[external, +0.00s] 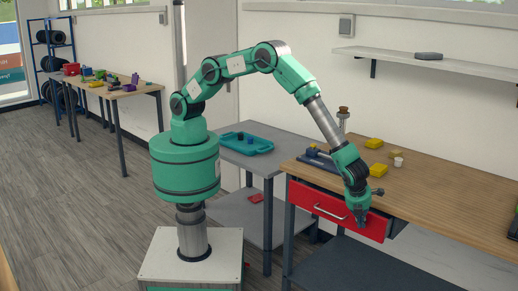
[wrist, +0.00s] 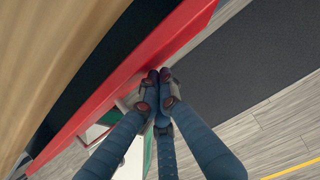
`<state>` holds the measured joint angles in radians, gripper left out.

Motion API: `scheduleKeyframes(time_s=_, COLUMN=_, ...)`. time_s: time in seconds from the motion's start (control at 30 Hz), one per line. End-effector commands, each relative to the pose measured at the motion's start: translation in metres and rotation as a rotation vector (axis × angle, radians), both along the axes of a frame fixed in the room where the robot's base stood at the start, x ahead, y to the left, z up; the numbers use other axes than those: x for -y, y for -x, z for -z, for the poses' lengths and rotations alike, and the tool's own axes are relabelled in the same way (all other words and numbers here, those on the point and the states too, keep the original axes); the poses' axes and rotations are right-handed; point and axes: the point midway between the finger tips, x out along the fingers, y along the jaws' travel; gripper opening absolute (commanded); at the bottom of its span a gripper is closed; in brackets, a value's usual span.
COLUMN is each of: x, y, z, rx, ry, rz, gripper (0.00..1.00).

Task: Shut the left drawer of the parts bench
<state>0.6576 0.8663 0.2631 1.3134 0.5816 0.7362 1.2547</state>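The parts bench (external: 450,190) stands at the right with a wooden top. Its left drawer has a red front (external: 302,196) with a pale bar handle (external: 328,213). In the wrist view a dark gap shows between the wooden top and the red drawer front (wrist: 125,78), so the drawer stands partly open. My gripper (external: 361,222) points down at the right part of the drawer front. In the wrist view its fingertips (wrist: 160,78) are together, with nothing visible between them. They are close to the outer face of the front; I cannot tell whether they touch it.
A blue-grey fixture (external: 318,160), yellow blocks (external: 378,170) and a small white cup (external: 398,162) are on the bench top. A grey table (external: 225,152) with a teal tray (external: 262,147) adjoins at the left. A dark lower shelf (external: 350,268) lies below the drawer.

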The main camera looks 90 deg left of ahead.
Motion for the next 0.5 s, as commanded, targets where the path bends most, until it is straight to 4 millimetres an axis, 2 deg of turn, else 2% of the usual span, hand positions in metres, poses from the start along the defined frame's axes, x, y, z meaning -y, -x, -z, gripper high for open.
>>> scheduleKeyframes(time_s=0.03, x=-0.009, y=-0.008, z=-0.001, rx=0.0, ry=0.0, rz=-0.002, gripper=0.0)
scheduleKeyframes(time_s=0.2, x=-0.029, y=-0.028, z=0.0, rx=0.0, ry=0.0, rz=-0.001, gripper=0.0)
scheduleKeyframes(time_s=0.5, x=-0.04, y=-0.04, z=0.001, rx=0.0, ry=0.0, rz=0.0, gripper=0.0)
